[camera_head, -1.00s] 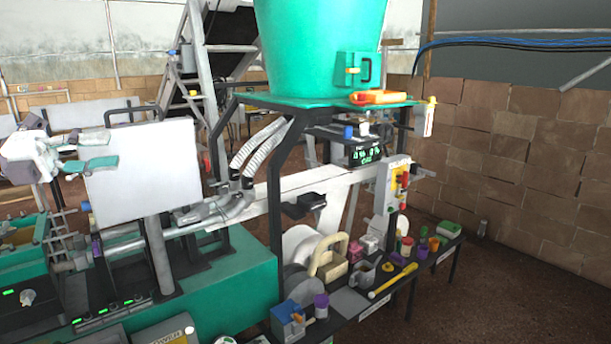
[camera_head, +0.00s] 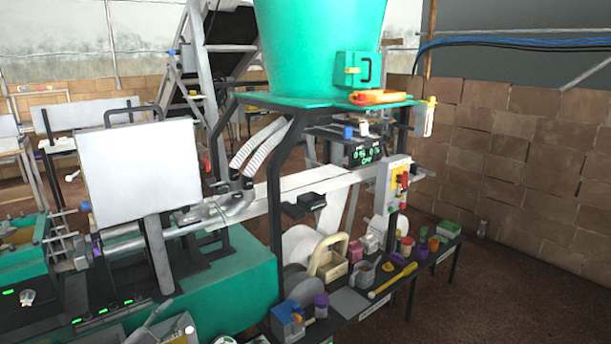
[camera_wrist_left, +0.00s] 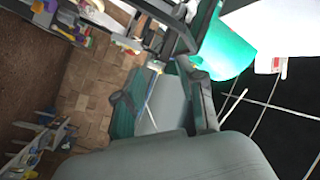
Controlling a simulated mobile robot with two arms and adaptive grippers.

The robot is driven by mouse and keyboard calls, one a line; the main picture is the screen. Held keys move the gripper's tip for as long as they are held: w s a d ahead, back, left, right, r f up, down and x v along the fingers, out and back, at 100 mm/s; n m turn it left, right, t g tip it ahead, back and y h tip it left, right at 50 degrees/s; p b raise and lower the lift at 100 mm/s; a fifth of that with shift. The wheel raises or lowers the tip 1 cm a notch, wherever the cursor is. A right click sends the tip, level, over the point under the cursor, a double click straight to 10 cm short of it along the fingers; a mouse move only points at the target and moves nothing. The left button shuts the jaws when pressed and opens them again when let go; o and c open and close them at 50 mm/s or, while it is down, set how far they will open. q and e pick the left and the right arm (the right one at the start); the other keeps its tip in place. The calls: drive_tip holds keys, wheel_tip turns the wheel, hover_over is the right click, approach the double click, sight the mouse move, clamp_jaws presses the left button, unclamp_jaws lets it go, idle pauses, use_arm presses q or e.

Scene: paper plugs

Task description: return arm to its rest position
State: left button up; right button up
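My left gripper (camera_wrist_left: 168,85) shows in the left wrist view, with its two dark and teal fingers standing apart and no object seen between them. Its broad grey body fills the bottom of that view. In the head view I cannot clearly make out the left gripper; a thin grey shape at the lower left edge is too unclear to name. My right gripper is in neither view.
A white panel (camera_head: 140,175) stands on the teal machine (camera_head: 235,280) at left. A large teal hopper (camera_head: 310,45) rises above a black frame. At right, a low black bench (camera_head: 350,302) holds tools and containers. Brown floor is open at right.

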use_arm(q)
drive_tip(key=s+d+f+n+g+y, duration=0.1)
drive_tip(key=s+f+n+g+y, duration=0.15)
drive_tip(key=s+f, duration=0.65)
drive_tip(key=s+f+n+g+y, duration=0.25)
drive_tip(key=s+f, duration=0.25)
drive_tip(key=f, duration=0.8)
drive_tip(key=s+d+f+n+g+y, duration=0.1)
drive_tip(key=s+f+n+g, duration=0.15)
drive_tip(key=s+f, duration=0.7)
drive_tip(key=s+d+f+n+g, duration=0.1)
drive_tip(key=s+f, duration=0.5)
drive_tip(key=s, duration=0.6)
drive_tip(key=s+d+f+n+g, duration=0.1)
drive_tip(key=s+d+f+g, duration=0.3)
drive_tip(key=s, duration=0.9)
drive_tip(key=s+d+f+n+g+y, duration=0.1)
drive_tip(key=s+d+f+g, duration=0.2)
drive_tip(key=s+f, duration=0.5)
drive_tip(key=s+g, duration=0.1)
drive_tip(key=s, duration=0.3)
drive_tip(key=shift+s+d, duration=0.2)
drive_tip(key=shift+s, duration=0.1)
drive_tip(key=shift+n, duration=0.25)
